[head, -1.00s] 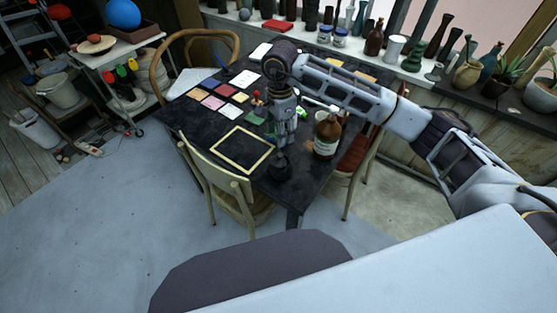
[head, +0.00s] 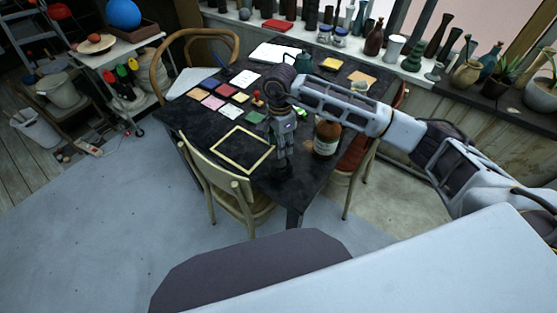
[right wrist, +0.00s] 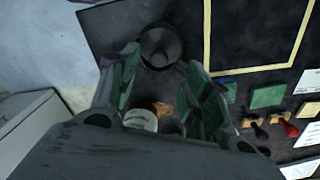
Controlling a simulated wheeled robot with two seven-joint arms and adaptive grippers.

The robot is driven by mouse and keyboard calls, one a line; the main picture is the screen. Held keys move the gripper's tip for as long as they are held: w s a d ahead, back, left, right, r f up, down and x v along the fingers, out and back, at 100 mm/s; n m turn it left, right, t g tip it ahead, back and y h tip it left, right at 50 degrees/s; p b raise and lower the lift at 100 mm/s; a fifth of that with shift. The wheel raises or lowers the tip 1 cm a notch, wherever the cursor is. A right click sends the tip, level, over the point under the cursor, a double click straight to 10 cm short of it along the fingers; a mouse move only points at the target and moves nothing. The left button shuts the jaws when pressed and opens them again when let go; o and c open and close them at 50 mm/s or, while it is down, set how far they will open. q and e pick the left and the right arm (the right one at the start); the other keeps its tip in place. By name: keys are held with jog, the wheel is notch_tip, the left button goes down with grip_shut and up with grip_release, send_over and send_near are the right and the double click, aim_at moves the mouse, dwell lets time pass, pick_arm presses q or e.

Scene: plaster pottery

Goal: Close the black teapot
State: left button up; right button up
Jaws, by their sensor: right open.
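A small black vessel, which I take to be the black teapot (right wrist: 160,45), shows as a dark round shape at the fingertips in the right wrist view. I cannot tell whether its lid is on. In the head view it is dark and mostly hidden behind my right gripper (head: 284,163), near the table's front corner. In the right wrist view my right gripper (right wrist: 163,60) is open, its green-padded fingers on either side of the vessel's near part. I cannot tell whether they touch it. My left gripper is not in view.
A brown bottle (head: 326,138) with a white label stands close right of the gripper. A yellow-edged black board (head: 243,149) lies to the left. Coloured tiles (head: 213,102) cover the table's left part. Chairs (head: 228,190) stand around the black table (head: 312,188).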

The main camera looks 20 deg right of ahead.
aim_at(280, 160)
jog(key=f, duration=0.3)
jog(key=shift+s+f+p, duration=0.2)
jog(key=shift+s+p, duration=0.05)
jog(key=shift+p, duration=0.05)
jog(key=shift+f, duration=0.5)
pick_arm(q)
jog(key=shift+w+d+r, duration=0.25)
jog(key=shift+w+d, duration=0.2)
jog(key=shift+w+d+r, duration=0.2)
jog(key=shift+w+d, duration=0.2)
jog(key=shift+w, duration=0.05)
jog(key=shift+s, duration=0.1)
